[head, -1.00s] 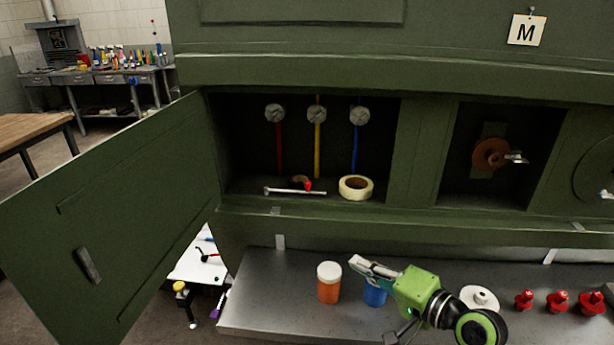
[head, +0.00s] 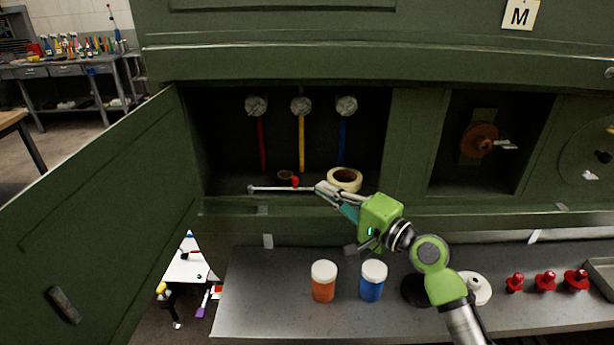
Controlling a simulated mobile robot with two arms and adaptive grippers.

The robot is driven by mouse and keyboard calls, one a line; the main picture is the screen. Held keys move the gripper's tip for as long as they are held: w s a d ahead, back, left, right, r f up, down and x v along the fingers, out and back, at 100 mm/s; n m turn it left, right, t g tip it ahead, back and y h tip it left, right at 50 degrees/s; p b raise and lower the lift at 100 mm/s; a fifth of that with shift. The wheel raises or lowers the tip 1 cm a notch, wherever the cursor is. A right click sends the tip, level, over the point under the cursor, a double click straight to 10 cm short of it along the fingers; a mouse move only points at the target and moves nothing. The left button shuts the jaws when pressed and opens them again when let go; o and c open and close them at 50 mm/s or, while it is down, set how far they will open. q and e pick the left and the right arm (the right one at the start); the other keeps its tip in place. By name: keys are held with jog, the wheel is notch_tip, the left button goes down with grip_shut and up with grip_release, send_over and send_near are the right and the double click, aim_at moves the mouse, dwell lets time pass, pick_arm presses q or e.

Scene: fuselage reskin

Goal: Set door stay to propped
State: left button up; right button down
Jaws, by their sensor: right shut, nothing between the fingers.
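A thin silver rod (head: 280,189), which looks like the door stay, lies nearly level along the front of the open green compartment, with a round knob at its left end. The compartment's door (head: 95,215) hangs open to the left, and the rod does not reach it. My right gripper (head: 322,189) is shut and empty at the compartment's lower front lip. Its fingertips overlap the rod's right end in the picture; I cannot tell whether they touch. My left gripper is out of view.
A tape roll (head: 345,179) and a small red-tipped item (head: 294,181) sit inside the compartment. Below, an orange jar (head: 323,281) and a blue jar (head: 372,281) stand on the metal shelf (head: 265,315). Several red knobbed pieces stand at the right.

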aim_at(311, 194)
jog(key=p+x, duration=0.1)
jog(key=x, duration=0.4)
jog(key=shift+r, duration=0.2)
jog(key=shift+w+a+f, duration=0.1)
jog(key=shift+w+a, duration=0.35)
